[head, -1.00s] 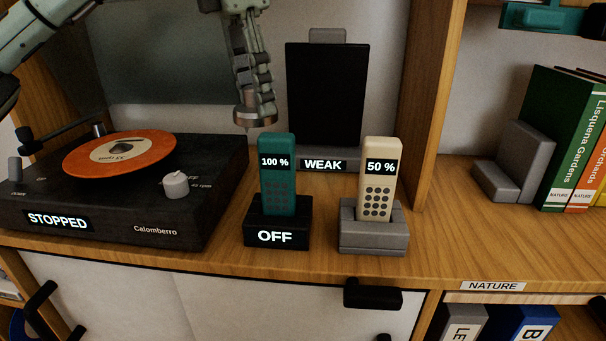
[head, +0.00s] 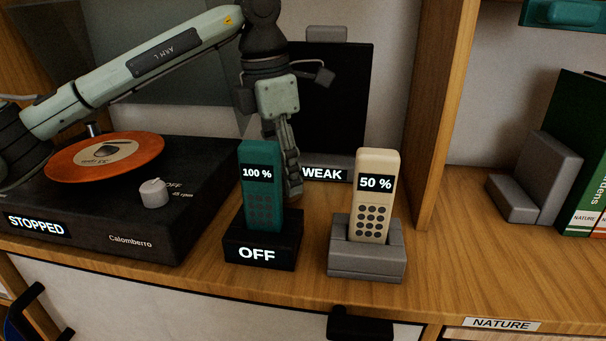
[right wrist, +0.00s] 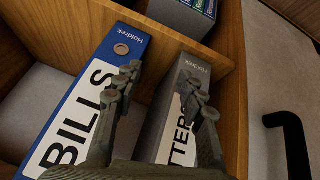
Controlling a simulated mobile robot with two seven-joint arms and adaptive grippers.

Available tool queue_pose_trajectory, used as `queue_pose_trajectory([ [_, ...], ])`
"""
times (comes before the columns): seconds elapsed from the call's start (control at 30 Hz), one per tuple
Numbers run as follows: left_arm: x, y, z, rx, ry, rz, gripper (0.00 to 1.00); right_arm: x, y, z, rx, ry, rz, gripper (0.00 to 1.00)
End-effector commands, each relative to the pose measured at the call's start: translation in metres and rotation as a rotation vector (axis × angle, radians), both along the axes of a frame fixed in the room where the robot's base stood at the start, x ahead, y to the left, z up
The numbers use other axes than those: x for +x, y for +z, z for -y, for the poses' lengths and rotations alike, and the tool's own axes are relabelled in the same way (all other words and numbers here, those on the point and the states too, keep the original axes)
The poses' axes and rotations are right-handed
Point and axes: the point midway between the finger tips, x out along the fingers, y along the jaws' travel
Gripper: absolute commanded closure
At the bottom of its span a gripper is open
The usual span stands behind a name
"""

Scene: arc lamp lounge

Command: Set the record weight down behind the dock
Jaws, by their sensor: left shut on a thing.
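A black dock (head: 262,241) marked OFF stands on the shelf with a teal phone (head: 260,185) upright in it. A grey dock (head: 366,262) to its right holds a beige phone (head: 374,195). My left gripper (head: 288,170) is low behind the teal phone, pointing down. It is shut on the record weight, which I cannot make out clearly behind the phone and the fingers. In the right wrist view my right gripper (right wrist: 163,90) is open and empty, in front of a blue BILLS binder (right wrist: 95,100) and a grey binder (right wrist: 185,85).
A turntable (head: 110,220) marked STOPPED, with an orange record (head: 105,157), stands left of the docks. A black screen (head: 345,115) with a WEAK label stands behind them. A grey bookend (head: 553,175) is at right. Bare shelf lies right of the grey dock.

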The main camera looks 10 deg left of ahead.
Motion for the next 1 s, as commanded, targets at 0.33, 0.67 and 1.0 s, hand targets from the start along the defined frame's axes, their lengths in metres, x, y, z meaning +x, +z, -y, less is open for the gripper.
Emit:
queue_pose_trajectory([
  [0.33, 0.007, -0.01, 0.031, 0.0, -0.001, 0.001, 0.85, -0.021, -0.007, 0.017, -0.032, -0.037, -0.101, 0.6],
  [0.67, 0.007, -0.011, 0.031, -0.001, -0.001, 0.002, 0.85, -0.019, -0.007, 0.015, -0.029, -0.033, -0.089, 0.6],
  [1.0, 0.007, -0.013, 0.031, -0.001, -0.001, 0.001, 0.33, -0.014, -0.005, 0.011, -0.022, -0.022, -0.066, 0.6],
])
